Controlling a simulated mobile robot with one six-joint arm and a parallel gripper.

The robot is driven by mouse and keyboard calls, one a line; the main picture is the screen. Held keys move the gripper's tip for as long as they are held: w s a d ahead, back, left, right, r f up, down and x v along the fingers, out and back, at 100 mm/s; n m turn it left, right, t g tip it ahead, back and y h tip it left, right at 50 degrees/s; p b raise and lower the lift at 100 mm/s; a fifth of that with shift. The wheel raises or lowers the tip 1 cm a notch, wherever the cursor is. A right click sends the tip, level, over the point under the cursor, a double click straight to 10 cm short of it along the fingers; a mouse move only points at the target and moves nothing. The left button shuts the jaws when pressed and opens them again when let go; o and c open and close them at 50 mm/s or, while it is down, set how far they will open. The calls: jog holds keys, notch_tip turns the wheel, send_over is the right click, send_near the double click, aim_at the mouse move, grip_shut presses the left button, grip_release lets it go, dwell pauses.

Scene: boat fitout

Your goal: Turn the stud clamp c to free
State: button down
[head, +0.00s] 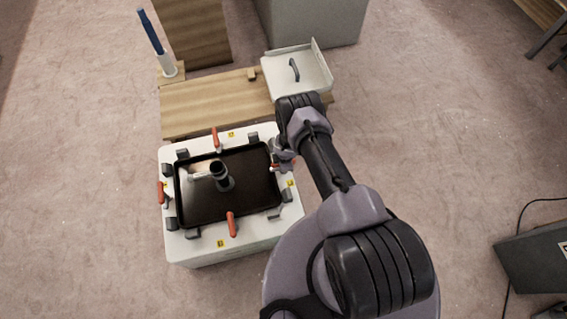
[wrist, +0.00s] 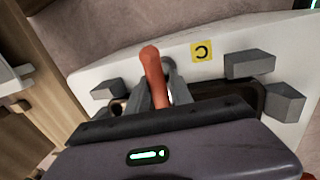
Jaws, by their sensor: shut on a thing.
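The stud clamp c has an orange handle (wrist: 152,66) and sits on the edge of the white box by a yellow label marked c (wrist: 202,50). My gripper (wrist: 157,80) is shut on this handle, with one grey finger on each side and the rounded orange end sticking out beyond them. In the head view my gripper (head: 284,158) is at the right edge of the box, and it and my arm hide most of clamp c. The lower part of the clamp is hidden by my gripper body in the wrist view.
The white box (head: 190,249) holds a dark framed panel (head: 203,208) with a black upright fitting (head: 220,176). Other orange clamp handles stand at its back (head: 215,138), left (head: 160,193) and front (head: 232,225). Grey blocks (wrist: 250,64) flank clamp c. A wooden board (head: 205,104) and metal tray (head: 311,73) lie behind.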

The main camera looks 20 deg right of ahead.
jog(key=m+p, duration=0.2)
jog(key=m, duration=0.1)
jog(key=shift+r, duration=0.1)
jog(key=m+h, duration=0.1)
jog(key=m, duration=0.3)
jog(key=shift+w+a+m+g, duration=0.1)
jog(key=shift+m+g, duration=0.2)
jog(key=m, duration=0.1)
jog(key=m+b, duration=0.1)
jog(key=m, duration=0.1)
jog(key=m+b, duration=0.1)
jog(key=m, duration=0.1)
jog(key=shift+w+f+g+h, duration=0.1)
jog(key=shift+f+g+h, duration=0.15)
jog(key=shift+g+h, duration=0.15)
jog(key=shift+r+m+g+b, duration=0.1)
jog(key=shift+m+g+b, duration=0.5)
jog(key=shift+m, duration=1.7)
jog(key=c, duration=1.1)
grip_release()
jog(key=shift+c, duration=0.2)
jog(key=shift+r, duration=0.1)
